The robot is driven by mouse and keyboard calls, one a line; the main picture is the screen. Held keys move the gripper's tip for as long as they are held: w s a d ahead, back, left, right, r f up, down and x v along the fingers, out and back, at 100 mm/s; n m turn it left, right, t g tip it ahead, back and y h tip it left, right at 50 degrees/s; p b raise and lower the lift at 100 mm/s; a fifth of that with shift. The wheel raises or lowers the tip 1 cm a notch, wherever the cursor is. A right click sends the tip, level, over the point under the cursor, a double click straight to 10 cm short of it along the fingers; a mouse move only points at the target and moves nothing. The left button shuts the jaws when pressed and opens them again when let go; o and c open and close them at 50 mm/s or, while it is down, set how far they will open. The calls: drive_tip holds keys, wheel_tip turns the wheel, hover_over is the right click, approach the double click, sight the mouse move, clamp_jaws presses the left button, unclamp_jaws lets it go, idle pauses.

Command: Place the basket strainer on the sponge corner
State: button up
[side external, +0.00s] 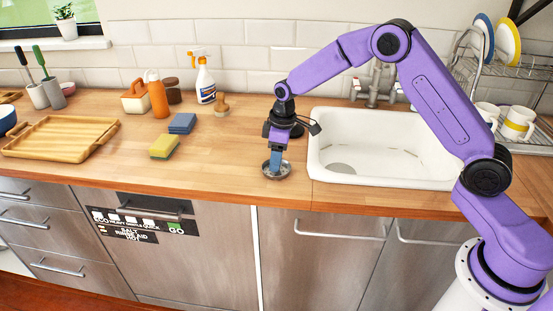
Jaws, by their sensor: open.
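The basket strainer (284,176) is a small round metal dish on the wooden counter, left of the sink and near the front edge. My gripper (274,163) points down over it, with its fingertips at or just inside the rim. The jaws are open; whether they touch the strainer cannot be told. The fingers hide part of its middle. A yellow sponge with a green side (164,147) lies on the counter to the left. A blue sponge (182,123) lies just behind it. No separately marked corner shows.
A white sink (395,178) is right of my gripper. A spray bottle (205,82), an orange bottle (158,97) and a wooden-handled brush (221,105) stand behind the sponges. A wooden tray (65,138) lies at left. The counter between strainer and yellow sponge is clear.

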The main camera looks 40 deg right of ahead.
sight(281, 171)
wheel_tip(281, 171, up, 11)
drive_tip(key=s+d, duration=0.1)
drive_tip(key=s+a+r+n, duration=0.1)
drive_tip(key=s+r+n, duration=0.1)
drive_tip(key=s, duration=3)
drive_tip(key=shift+a+n+g, duration=0.3)
drive_tip(key=shift+n+g, duration=0.1)
drive_tip(key=shift+o, duration=0.5)
drive_tip(key=s+d+f, duration=0.1)
drive_tip(key=s+d, duration=0.3)
drive_tip(key=s, duration=0.3)
drive_tip(key=shift+f+n+h, duration=0.3)
drive_tip(key=shift+n, duration=0.1)
drive_tip(key=shift+w, duration=0.15)
